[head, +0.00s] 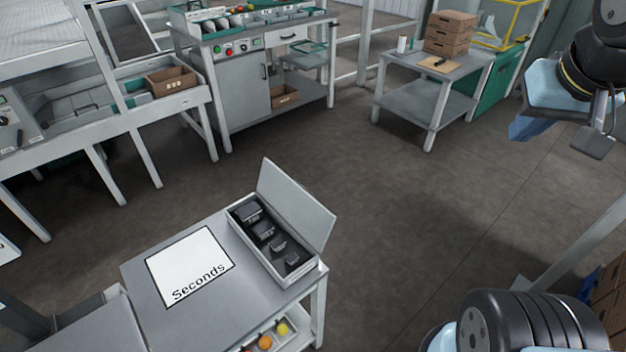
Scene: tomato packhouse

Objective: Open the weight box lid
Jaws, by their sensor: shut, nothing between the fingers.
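The weight box (298,278) is a light grey tray on the grey bench at the lower middle. Its lid (297,205) is raised, standing tilted up along the box's far right side. Several dark weights (264,230) sit in a row inside, in plain view. My gripper (594,145) is at the upper right edge, high above the floor and well apart from the box and lid. Its fingers are shut and hold nothing; part of my arm is cut off by the frame.
A white sheet marked "Seconds" (190,266) lies on the bench left of the box. Tomatoes (265,342) sit on a shelf below. A side table (400,62) with stacked cartons (450,33) stands at the back. The floor (420,200) between is clear.

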